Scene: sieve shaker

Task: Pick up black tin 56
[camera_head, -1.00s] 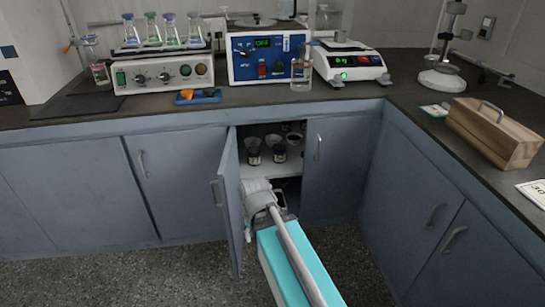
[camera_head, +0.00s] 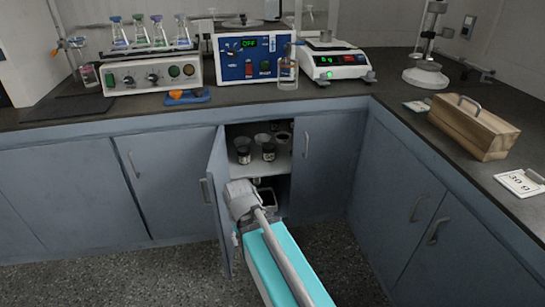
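Two small dark tins with pale labels stand upright at the front of the upper shelf (camera_head: 283,168) inside the open cupboard: a left tin (camera_head: 243,155) and a right tin (camera_head: 268,152). Their numbers are too small to read, so I cannot tell which is tin 56. More round containers stand behind them, partly hidden. My gripper (camera_head: 262,194) is at the cupboard opening, below the shelf's front edge and apart from the two front tins. My own wrist and arm partly hide it, and its fingers cannot be made out.
The open cupboard door (camera_head: 219,200) stands close left of my wrist; the right door (camera_head: 316,165) is beside the opening.

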